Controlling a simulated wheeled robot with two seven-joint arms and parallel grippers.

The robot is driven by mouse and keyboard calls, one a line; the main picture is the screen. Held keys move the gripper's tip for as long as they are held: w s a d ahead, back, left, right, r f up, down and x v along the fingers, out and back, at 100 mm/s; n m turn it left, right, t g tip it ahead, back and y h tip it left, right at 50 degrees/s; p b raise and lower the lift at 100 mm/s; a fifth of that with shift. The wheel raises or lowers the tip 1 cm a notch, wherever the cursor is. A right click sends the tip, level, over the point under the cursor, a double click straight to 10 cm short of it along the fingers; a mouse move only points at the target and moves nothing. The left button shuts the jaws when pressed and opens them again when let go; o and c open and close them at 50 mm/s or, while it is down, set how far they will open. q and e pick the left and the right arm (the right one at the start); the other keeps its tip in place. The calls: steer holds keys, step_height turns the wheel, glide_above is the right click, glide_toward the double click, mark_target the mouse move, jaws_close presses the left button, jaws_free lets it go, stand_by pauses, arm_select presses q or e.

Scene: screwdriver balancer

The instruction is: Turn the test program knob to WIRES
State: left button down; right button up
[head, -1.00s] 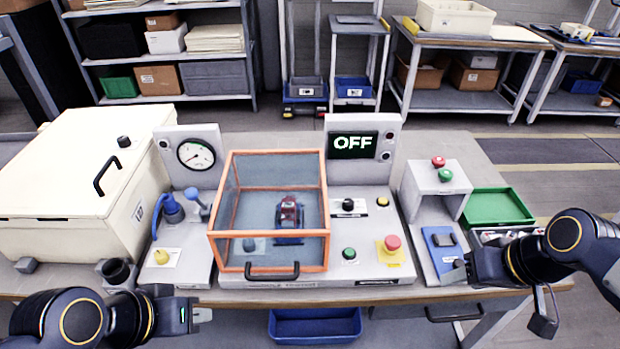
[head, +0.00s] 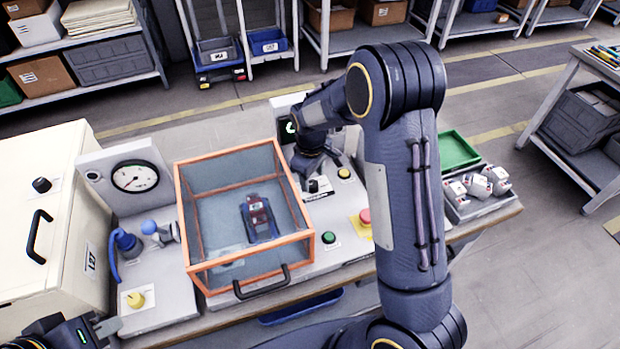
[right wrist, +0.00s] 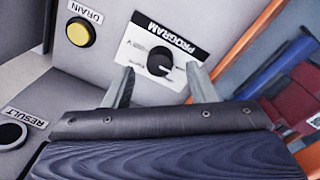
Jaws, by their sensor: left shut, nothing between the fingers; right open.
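The test program knob (right wrist: 160,61) is black, on a white plate under a PROGRAM label (right wrist: 171,37), upside down in the right wrist view. Its position markings are too small to read. In the head view the knob (head: 314,186) shows just below my right gripper (head: 312,170). My right gripper (right wrist: 160,74) is open, with one finger on each side of the knob; I cannot tell if they touch it. My right arm hides most of the display (head: 287,129). My left gripper (head: 107,328) is shut and empty at the lower left.
The orange-framed clear box (head: 245,215) stands just left of the knob. A green button (head: 328,237) and a red button (head: 365,216) sit in front.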

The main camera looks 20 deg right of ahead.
mark_target(313, 186)
steer(key=shift+f, duration=1.35)
steer(key=shift+d, duration=0.1)
steer(key=c, duration=1)
steer(key=shift+m, duration=0.3)
steer(key=shift+m+b, duration=0.45)
steer(key=shift+m, duration=0.75)
steer(key=m, duration=0.2)
steer(key=shift+m+b, duration=0.3)
steer(key=shift+m, duration=0.1)
steer(key=m, duration=0.6)
steer(key=shift+w, duration=0.1)
